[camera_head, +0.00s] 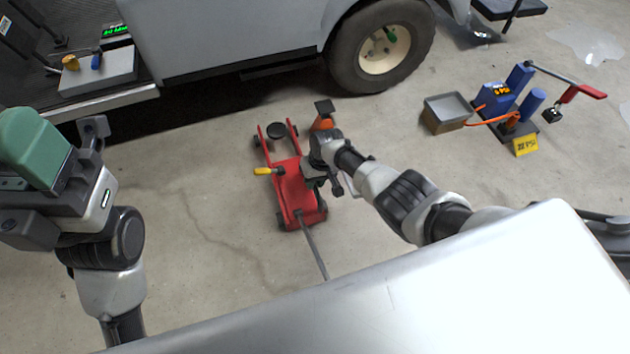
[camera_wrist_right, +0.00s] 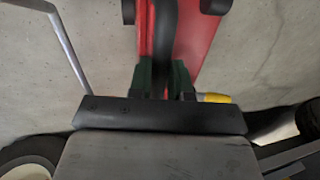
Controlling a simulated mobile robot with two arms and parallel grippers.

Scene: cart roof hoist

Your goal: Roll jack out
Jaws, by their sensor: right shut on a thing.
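The red floor jack (camera_head: 290,188) stands on the concrete in front of the cart, with its round dark saddle (camera_head: 276,130) toward the cart and its long grey handle (camera_head: 313,247) slanting toward me. A yellow-gripped lever (camera_head: 263,171) sticks out at its left side. My right gripper (camera_head: 313,180) is over the right side of the jack. In the right wrist view the jack's red body (camera_wrist_right: 200,40) lies ahead, and the fingers (camera_wrist_right: 165,75) are closed around a dark bar on it. My left gripper (camera_head: 95,128) is raised at the left, away from the jack; its opening is unclear.
The grey cart (camera_head: 225,35) with its wheel (camera_head: 382,45) stands behind the jack. An orange cone-like piece with a dark top (camera_head: 322,118) is just right of the saddle. A blue pump stand (camera_head: 508,100) and a metal-topped box (camera_head: 447,110) are at right. Floor at left is clear.

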